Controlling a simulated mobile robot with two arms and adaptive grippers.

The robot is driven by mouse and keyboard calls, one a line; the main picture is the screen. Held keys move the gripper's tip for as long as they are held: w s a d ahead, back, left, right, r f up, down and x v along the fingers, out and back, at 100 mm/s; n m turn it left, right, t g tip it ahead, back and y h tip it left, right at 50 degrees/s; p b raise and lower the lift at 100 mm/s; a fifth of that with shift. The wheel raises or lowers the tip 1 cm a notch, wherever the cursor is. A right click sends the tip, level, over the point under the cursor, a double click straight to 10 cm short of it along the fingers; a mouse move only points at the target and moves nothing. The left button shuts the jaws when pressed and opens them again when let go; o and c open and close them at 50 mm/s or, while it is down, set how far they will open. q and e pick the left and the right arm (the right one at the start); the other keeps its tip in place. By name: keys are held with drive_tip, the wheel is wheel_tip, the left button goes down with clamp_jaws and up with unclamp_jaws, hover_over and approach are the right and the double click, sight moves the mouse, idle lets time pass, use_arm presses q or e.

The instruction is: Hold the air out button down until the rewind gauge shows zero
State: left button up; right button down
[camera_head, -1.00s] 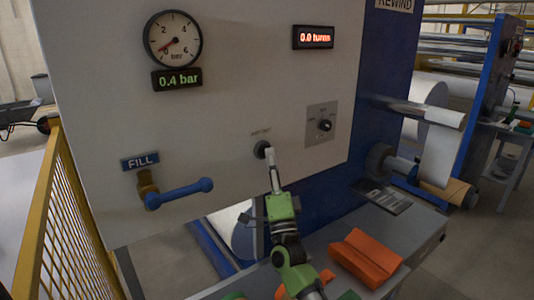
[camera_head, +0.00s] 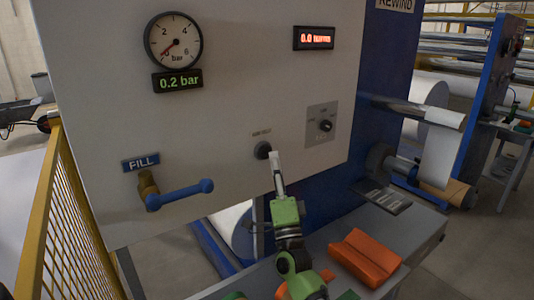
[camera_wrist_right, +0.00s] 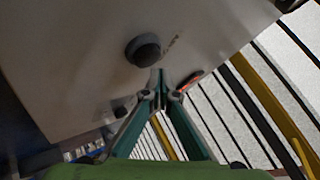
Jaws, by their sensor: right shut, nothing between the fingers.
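The air out button (camera_head: 262,150) is a dark round knob on the pale panel, under a small blurred label. It also shows in the right wrist view (camera_wrist_right: 143,50), above the fingertips. My right gripper (camera_head: 275,156) is shut and empty; its tips (camera_wrist_right: 160,76) are just right of and below the button, apart from it in the wrist view. The round gauge (camera_head: 173,40) has its red needle near zero at the lower left, and the green display (camera_head: 178,80) under it reads 0.2 bar. My left gripper is not in view.
A blue lever (camera_head: 180,194) on a brass valve sits under the FILL sign (camera_head: 141,163). A rotary knob (camera_head: 325,126) is right of the button. A red display (camera_head: 314,38) reads 0.0 turns. An orange block (camera_head: 365,257) lies on the grey bench. A yellow fence (camera_head: 60,215) stands left.

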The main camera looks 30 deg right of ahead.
drive_tip(key=shift+s, duration=0.1)
drive_tip(key=shift+h, duration=0.3)
drive_tip(key=s+p, duration=0.1)
drive_tip(key=s, duration=0.3)
drive_tip(key=shift+s+d+p, duration=0.2)
drive_tip(key=shift+s+p, duration=0.15)
drive_tip(key=shift+s, duration=0.05)
